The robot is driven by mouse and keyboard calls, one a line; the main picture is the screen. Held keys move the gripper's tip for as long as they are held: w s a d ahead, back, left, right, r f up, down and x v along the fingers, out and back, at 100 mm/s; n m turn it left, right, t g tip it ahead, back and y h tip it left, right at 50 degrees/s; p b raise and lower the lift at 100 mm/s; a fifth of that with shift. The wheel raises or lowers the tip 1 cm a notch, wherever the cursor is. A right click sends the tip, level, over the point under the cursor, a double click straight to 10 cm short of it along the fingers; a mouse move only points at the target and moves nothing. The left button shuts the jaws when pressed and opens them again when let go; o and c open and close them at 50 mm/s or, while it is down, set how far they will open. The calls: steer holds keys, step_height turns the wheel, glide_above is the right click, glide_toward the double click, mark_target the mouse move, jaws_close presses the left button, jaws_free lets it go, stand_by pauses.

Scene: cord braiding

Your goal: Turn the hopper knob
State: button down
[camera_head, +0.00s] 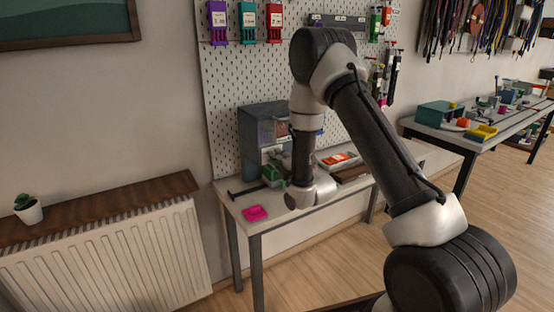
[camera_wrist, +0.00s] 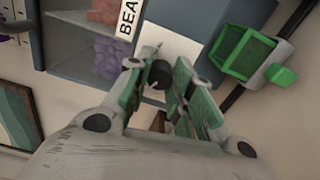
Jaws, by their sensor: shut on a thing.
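The hopper is a blue-grey box (camera_head: 252,135) at the back of the small table, partly hidden by my arm. In the wrist view the hopper (camera_wrist: 62,28) shows a clear window with purple and orange contents and a white label reading "BEA". The hopper knob (camera_wrist: 160,74) is small, dark and round, and sits between my fingertips. My gripper (camera_wrist: 158,72) has green-padded fingers closed around the knob, one on each side. In the head view the knob and fingertips are hard to make out near the hopper's front.
A green open cup (camera_wrist: 241,52) is close beside my gripper. Flat boxes (camera_head: 338,160) lie to the right. A pegboard (camera_head: 222,75) stands behind, and a radiator (camera_head: 110,262) is at the left.

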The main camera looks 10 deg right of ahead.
steer(key=shift+f, duration=0.1)
steer(key=c, duration=1.2)
jaws_free()
steer(key=v, duration=1.2)
